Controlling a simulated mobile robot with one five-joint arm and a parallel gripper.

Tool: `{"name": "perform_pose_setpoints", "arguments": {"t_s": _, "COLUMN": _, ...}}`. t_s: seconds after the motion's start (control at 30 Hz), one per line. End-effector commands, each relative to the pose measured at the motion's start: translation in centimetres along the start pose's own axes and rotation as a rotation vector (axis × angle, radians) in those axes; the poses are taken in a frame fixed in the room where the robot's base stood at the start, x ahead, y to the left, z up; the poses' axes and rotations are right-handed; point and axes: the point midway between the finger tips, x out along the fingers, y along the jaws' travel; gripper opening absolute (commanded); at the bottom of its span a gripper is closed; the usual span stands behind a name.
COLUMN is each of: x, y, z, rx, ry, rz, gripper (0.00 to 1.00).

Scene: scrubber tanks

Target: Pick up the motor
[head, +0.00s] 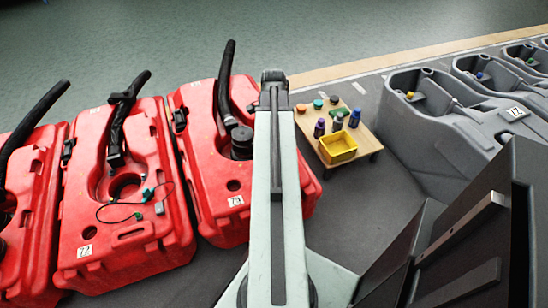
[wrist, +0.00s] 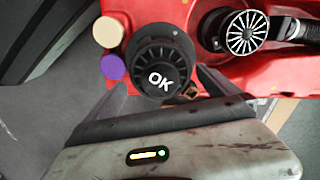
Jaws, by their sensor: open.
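A black round motor with a ribbed rim and a white "OK" on top (wrist: 150,55) is in the upper middle of the wrist view. My gripper (wrist: 162,77) is open, its two dark fingers pointing up on either side of the motor's near part. I cannot tell whether they touch it. In the head view a black round unit (head: 242,142) sits in the recess of the nearest red tank (head: 205,190), left of my arm. I cannot tell if it is the same part. My gripper is not clear in the head view.
A finned round part (wrist: 248,32) sits in a red tank opening beside a black hose. Cream (wrist: 107,32) and purple (wrist: 113,67) round tops are close to the motor's left. A small wooden table (head: 366,142) holds bottles and a yellow bin (head: 337,148). Grey tanks (head: 450,140) stand right.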

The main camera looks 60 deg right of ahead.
Motion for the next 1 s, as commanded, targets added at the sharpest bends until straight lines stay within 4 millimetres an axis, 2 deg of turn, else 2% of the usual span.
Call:
{"name": "perform_pose_setpoints", "arguments": {"t_s": 0.03, "x": 1.4, "y": 0.0, "z": 0.0, "rx": 0.0, "ry": 0.0, "rz": 0.0, "gripper": 1.0}}
{"name": "perform_pose_setpoints", "arguments": {"t_s": 0.2, "x": 4.4, "y": 0.0, "z": 0.1, "rx": 0.0, "ry": 0.0, "rz": 0.0, "gripper": 1.0}}
{"name": "perform_pose_setpoints", "arguments": {"t_s": 0.47, "x": 4.4, "y": 0.0, "z": 0.1, "rx": 0.0, "ry": 0.0, "rz": 0.0, "gripper": 1.0}}
{"name": "perform_pose_setpoints", "arguments": {"t_s": 0.5, "x": 4.4, "y": 0.0, "z": 0.1, "rx": 0.0, "ry": 0.0, "rz": 0.0, "gripper": 0.97}}
{"name": "perform_pose_setpoints", "arguments": {"t_s": 0.8, "x": 4.4, "y": 0.1, "z": 0.1, "rx": 0.001, "ry": 0.0, "rz": 0.001, "gripper": 0.15}}
{"name": "perform_pose_setpoints", "arguments": {"t_s": 1.0, "x": 4.3, "y": 0.1, "z": 0.0, "rx": 0.001, "ry": 0.0, "rz": 0.001, "gripper": 0.15}}
